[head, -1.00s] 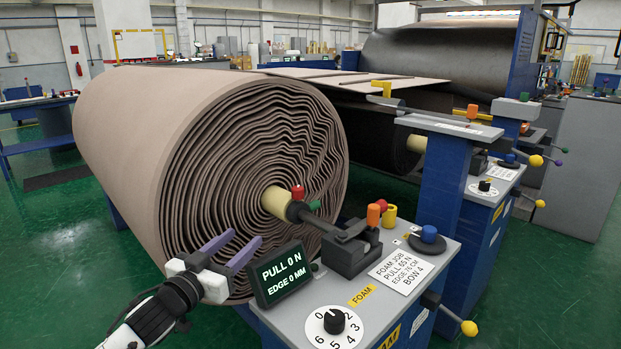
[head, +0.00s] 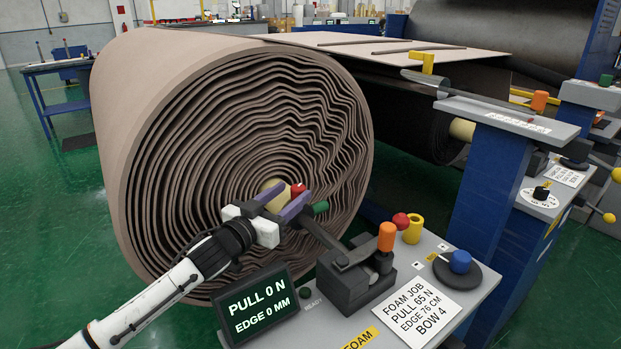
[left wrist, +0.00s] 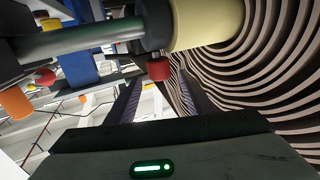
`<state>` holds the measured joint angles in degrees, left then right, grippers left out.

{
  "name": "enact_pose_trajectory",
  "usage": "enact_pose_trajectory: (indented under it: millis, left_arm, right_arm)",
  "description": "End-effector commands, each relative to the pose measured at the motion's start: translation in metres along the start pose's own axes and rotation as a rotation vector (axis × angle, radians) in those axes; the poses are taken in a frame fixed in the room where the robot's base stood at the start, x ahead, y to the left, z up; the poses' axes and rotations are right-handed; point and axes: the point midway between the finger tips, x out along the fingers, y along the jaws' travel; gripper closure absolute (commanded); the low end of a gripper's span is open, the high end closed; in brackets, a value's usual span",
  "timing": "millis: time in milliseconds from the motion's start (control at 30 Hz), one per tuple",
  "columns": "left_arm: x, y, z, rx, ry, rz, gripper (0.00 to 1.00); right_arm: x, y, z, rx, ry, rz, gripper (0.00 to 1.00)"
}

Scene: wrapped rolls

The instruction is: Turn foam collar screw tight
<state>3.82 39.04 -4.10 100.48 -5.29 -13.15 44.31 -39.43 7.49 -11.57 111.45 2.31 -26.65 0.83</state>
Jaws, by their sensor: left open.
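The foam collar's red screw knob (head: 298,188) sits by the pale core (head: 271,186) of the large foam roll. In the left wrist view the red knob (left wrist: 158,69) is on a dark collar, against the pale yellow core (left wrist: 205,24). My left gripper (head: 292,193) is open, its two purple fingers reaching to the knob from the left. In the left wrist view the fingers (left wrist: 155,88) lie on either side of the knob's line, with a gap between them. I cannot tell whether they touch it. My right gripper is not in view.
A dark arm runs to a block (head: 355,283) with an orange knob (head: 386,236). The foam roll (head: 140,120) stands close behind the gripper.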

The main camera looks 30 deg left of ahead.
Motion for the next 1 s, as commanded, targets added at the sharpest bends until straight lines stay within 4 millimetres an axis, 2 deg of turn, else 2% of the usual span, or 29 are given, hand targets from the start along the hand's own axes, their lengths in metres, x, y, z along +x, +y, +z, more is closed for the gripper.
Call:
enact_pose_trajectory:
  millis: [200,433,600,900,1000]
  left_arm:
    - [0.039,0.000,-0.002,-0.002,0.004,-0.001,0.52]
    - [0.069,0.000,-0.001,-0.001,0.002,0.000,0.52]
    - [0.078,0.000,-0.001,-0.001,0.001,0.001,0.52]
    - [0.079,0.000,0.000,-0.001,0.001,0.001,0.52]
    - [0.079,0.000,0.000,-0.001,0.001,0.001,0.69]
  right_arm:
    - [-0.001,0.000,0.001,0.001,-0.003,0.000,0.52]
    - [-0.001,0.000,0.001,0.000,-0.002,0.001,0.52]
    - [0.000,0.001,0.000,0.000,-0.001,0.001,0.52]
    - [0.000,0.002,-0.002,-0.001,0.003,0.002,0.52]
    - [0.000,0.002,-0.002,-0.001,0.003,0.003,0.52]
